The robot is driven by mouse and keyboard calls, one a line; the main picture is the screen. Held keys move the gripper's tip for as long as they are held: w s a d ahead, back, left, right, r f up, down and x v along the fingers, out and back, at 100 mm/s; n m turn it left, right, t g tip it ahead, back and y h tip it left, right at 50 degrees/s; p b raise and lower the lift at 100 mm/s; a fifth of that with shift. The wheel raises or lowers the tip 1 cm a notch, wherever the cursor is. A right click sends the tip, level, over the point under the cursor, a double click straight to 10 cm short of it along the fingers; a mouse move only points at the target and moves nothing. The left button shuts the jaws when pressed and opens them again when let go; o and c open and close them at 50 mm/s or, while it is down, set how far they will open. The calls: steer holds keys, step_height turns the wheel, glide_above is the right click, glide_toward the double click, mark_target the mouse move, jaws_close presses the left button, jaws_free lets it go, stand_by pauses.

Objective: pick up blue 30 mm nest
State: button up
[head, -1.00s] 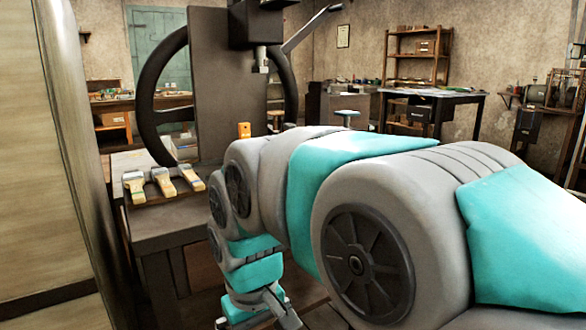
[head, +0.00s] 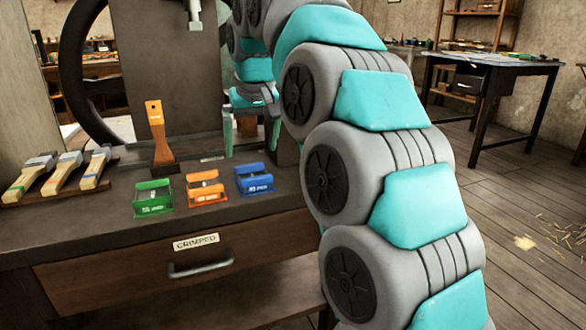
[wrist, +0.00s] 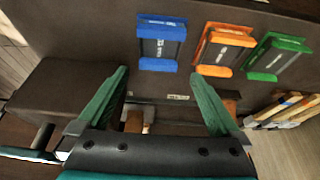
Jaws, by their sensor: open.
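The blue nest (head: 254,179) sits on the bench top, at the right end of a row of three nests. It also shows in the wrist view (wrist: 161,31), at the top centre, beyond my fingertips. Its front carries a white size label, too small to read surely. My gripper (head: 250,133) hangs above the back of the bench, behind the blue nest and apart from it. In the wrist view my gripper (wrist: 160,75) has its two green fingers spread wide, with nothing between them.
An orange nest (head: 206,188) and a green nest (head: 153,198) stand left of the blue one. An orange-handled brush (head: 158,135) stands upright behind them. Several brushes lie on a rack (head: 60,189) at left. A drawer (head: 190,262) labelled CRIMPED is below.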

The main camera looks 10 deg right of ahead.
mark_target(250, 167)
steer(key=shift+w+d+r, duration=0.15)
steer(key=shift+w+d, duration=0.05)
steer(key=shift+w, duration=0.15)
steer(key=shift+w+f, duration=0.1)
steer(key=shift+f, duration=0.1)
steer(key=x, duration=0.7)
steer(key=shift+w+a+f, duration=0.1)
steer(key=shift+a, duration=0.2)
jaws_close()
